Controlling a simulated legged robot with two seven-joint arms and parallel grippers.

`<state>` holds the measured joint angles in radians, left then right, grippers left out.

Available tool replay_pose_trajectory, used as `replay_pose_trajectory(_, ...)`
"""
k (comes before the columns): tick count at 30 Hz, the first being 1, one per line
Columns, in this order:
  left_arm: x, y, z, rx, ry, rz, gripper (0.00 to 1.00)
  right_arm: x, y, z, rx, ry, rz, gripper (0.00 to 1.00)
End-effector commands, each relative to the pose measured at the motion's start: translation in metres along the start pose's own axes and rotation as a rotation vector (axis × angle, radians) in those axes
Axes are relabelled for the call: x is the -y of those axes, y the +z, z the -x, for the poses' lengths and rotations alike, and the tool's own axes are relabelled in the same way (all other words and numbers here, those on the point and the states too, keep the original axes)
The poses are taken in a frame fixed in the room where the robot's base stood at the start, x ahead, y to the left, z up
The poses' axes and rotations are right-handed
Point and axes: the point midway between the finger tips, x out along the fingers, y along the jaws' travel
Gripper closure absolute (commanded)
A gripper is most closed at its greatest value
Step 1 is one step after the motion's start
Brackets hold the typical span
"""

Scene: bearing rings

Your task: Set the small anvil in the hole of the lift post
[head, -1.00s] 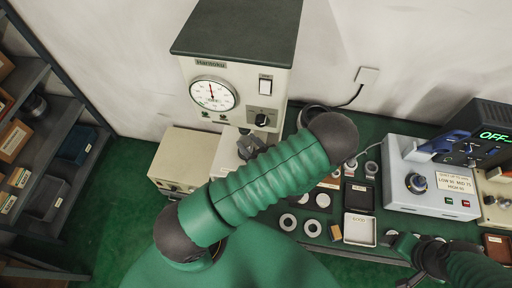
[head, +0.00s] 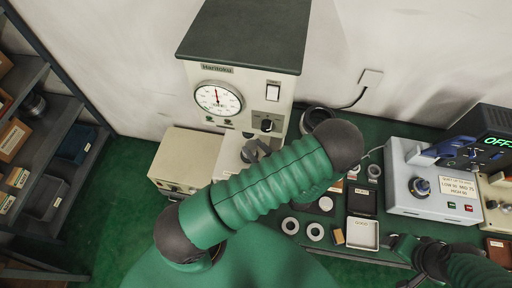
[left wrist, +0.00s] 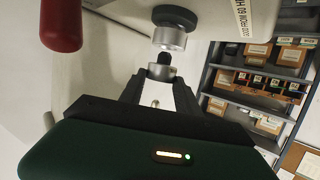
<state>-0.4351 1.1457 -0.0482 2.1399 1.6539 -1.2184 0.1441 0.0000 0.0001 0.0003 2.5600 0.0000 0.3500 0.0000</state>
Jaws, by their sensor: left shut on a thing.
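My left gripper (head: 256,151) is at the front of the cream tester with the dial (head: 235,128), below its panel; my arm hides part of this area. In the left wrist view its dark fingers (left wrist: 159,74) are shut on a small piece with a dark top, which I take for the small anvil (left wrist: 164,59). Just beyond it in that picture is a silver cylinder with a dark collar (left wrist: 169,38) on the tester; a small gap seems to show between them. I cannot make out the lift post's hole. My right gripper (head: 404,252) is at the lower right, its fingers unclear.
A red handle (left wrist: 61,24) is close by in the left wrist view. A cream box (head: 187,160) stands left of the tester. Shelves (head: 45,160) stand at far left.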

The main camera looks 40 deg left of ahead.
Motion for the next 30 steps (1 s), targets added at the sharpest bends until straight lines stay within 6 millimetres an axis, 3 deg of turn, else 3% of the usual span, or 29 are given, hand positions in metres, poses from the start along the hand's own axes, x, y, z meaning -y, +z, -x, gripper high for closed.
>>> replay_pose_trajectory(10, -0.003, 0.000, 0.010, -0.006, 0.002, -0.002, 1.00, 0.000, 0.000, 0.000, 0.000, 0.000, 0.000, 0.24)
replay_pose_trajectory(30, 0.002, -0.004, -0.008, -0.004, 0.001, -0.001, 1.00, 0.000, 0.000, 0.001, 0.000, 0.000, 0.000, 0.24)
